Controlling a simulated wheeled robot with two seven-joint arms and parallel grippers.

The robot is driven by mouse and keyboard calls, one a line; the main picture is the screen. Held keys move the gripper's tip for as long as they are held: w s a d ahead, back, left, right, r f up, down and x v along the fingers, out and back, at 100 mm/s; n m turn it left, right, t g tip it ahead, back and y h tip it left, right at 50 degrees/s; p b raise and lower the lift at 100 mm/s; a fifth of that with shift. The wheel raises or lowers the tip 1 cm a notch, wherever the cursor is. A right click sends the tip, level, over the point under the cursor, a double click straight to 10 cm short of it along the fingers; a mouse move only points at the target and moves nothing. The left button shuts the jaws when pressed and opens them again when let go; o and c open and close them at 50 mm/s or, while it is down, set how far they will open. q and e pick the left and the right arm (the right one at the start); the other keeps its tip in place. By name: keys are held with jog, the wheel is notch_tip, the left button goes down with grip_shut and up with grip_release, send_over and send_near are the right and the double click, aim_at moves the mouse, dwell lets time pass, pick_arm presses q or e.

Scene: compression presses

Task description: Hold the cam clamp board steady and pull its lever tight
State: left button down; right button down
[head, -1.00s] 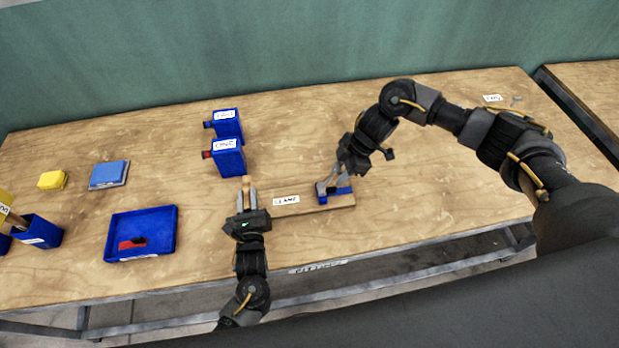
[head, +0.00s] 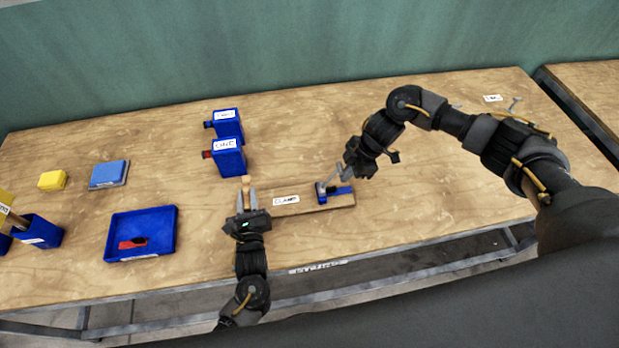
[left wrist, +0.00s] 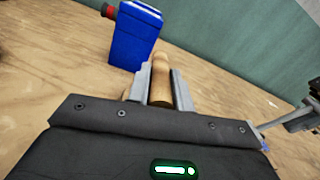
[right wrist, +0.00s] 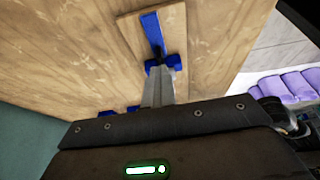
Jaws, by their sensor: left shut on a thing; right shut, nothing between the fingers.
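The cam clamp board (head: 300,205) is a light wooden plank lying flat near the table's front edge, with a white label. A blue cam clamp (head: 340,195) sits at its right end; it also shows in the right wrist view (right wrist: 152,32). Which blue part is the lever I cannot tell clearly. My left gripper (head: 246,192) is shut on a wooden peg at the board's left end, seen in the left wrist view (left wrist: 160,75). My right gripper (head: 328,181) is shut and empty, its fingertips right at the blue clamp; whether they touch it is unclear.
A blue tray (head: 113,235) holding a red piece lies to the left, with a blue block (head: 108,174) and yellow block (head: 52,180) beyond.

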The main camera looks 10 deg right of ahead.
pick_arm(q)
jog(key=shift+d, duration=0.1)
pick_arm(e)
jog(key=c, duration=2.2)
grip_release()
jog(key=c, duration=1.7)
grip_release()
jog(key=v, duration=1.2)
pick_arm(q)
jog(key=c, duration=1.2)
grip_release()
jog(key=shift+o, duration=0.2)
